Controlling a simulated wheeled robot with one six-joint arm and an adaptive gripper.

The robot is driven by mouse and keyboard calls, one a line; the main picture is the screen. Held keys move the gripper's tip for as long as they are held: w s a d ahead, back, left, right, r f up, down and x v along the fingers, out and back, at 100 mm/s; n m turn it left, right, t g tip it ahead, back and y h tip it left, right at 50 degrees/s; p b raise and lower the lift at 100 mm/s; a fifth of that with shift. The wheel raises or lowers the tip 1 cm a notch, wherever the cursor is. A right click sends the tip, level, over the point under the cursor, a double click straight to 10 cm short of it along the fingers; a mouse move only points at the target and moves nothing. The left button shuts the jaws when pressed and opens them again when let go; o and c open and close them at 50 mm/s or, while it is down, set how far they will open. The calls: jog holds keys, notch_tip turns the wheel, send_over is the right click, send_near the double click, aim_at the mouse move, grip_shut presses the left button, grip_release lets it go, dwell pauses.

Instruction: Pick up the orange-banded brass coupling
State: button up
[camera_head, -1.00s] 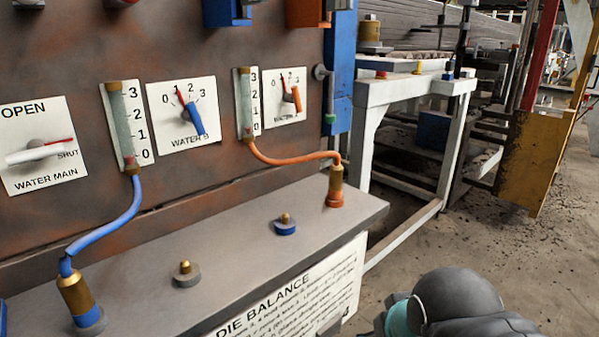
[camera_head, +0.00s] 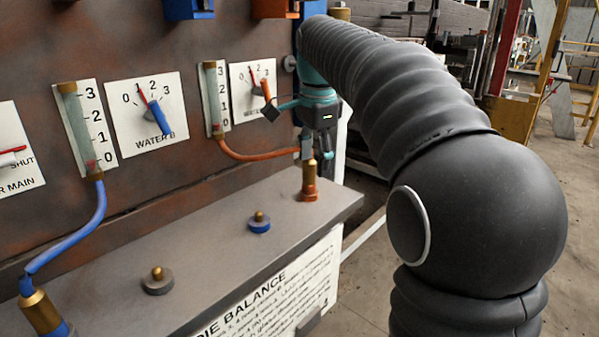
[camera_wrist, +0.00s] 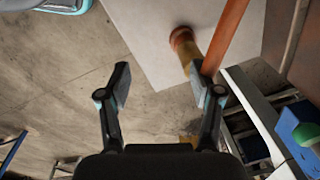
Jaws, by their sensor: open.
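The orange-banded brass coupling (camera_head: 309,183) stands upright near the right end of the grey ledge, its orange band at the foot and an orange hose (camera_head: 252,155) joined at its top. In the wrist view the coupling (camera_wrist: 186,50) shows just ahead of the right fingertip, with the orange hose (camera_wrist: 228,32) passing beside that finger. My gripper (camera_wrist: 160,82) is open, with nothing visible between its fingers. In the head view my gripper (camera_head: 312,148) is close above the coupling's top; its fingers partly hide the hose end, and I cannot tell whether they touch.
A blue-banded stub (camera_head: 259,223) and a grey-banded stub (camera_head: 157,281) stand on the ledge (camera_head: 205,265). A blue hose (camera_head: 88,228) runs to a brass coupling (camera_head: 40,312) at the left. The upright panel with gauges and dials is close behind. Open floor lies at the right.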

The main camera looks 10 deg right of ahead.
aim_at(309, 178)
jog(key=w+m+g, duration=0.1)
jog(key=w+m, duration=0.1)
jog(key=w, duration=0.2)
jog(key=shift+d+m, duration=0.1)
jog(key=shift+m, duration=0.2)
jog(key=shift+f, duration=0.2)
jog(key=f, duration=0.2)
jog(key=f+b, duration=0.1)
jog(key=f, duration=0.1)
jog(key=w+f, duration=0.1)
jog(key=f, duration=0.2)
jog(key=shift+f+b, duration=0.1)
jog(key=shift+b, duration=0.25)
grip_shut()
